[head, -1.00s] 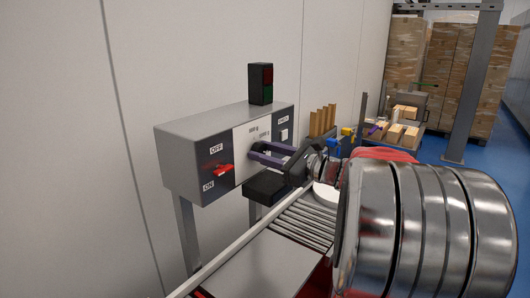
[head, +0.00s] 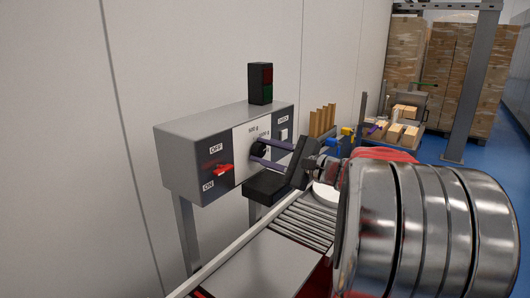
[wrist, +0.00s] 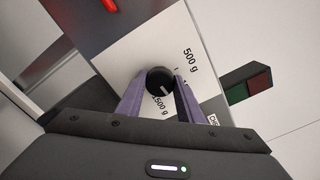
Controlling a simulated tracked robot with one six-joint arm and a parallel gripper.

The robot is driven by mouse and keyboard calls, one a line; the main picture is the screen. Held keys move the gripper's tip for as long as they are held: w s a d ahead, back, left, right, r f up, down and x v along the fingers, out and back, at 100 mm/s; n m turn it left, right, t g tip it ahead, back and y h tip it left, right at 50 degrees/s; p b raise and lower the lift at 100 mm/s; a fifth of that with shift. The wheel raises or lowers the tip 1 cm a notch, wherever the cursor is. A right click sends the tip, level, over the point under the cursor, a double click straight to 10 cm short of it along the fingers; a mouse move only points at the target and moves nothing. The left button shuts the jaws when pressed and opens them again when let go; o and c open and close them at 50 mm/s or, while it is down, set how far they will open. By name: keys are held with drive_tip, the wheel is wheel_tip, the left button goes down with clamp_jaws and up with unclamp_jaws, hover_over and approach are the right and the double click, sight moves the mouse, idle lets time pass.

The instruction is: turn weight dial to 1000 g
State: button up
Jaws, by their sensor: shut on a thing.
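The black round weight dial (head: 260,149) sits on the white plate of the grey control box; it also shows in the wrist view (wrist: 159,80). My gripper (head: 256,151) has its purple fingers on opposite sides of the dial and is shut on it. In the wrist view my gripper (wrist: 160,85) is rolled relative to the plate's print. A short white mark on the dial points to the lower right there. The 500 g label is readable at the upper right and 1500 g below the dial. Another label between them is mostly hidden by a finger.
A red switch (head: 222,170) between OFF and ON sits left of the dial. A white button (head: 284,134) is to its right. A red-green signal lamp (head: 261,84) stands on top. A roller conveyor (head: 300,226) runs below.

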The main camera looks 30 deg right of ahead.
drive_tip(key=shift+f+n, duration=0.1)
drive_tip(key=shift+n, duration=2.1)
drive_tip(key=o, duration=1.1)
drive_tip(key=shift+c, duration=0.2)
drive_tip(key=shift+s, duration=0.1)
drive_tip(key=v, duration=1.3)
drive_tip(key=shift+s+d, duration=0.15)
drive_tip(key=shift+s, duration=0.2)
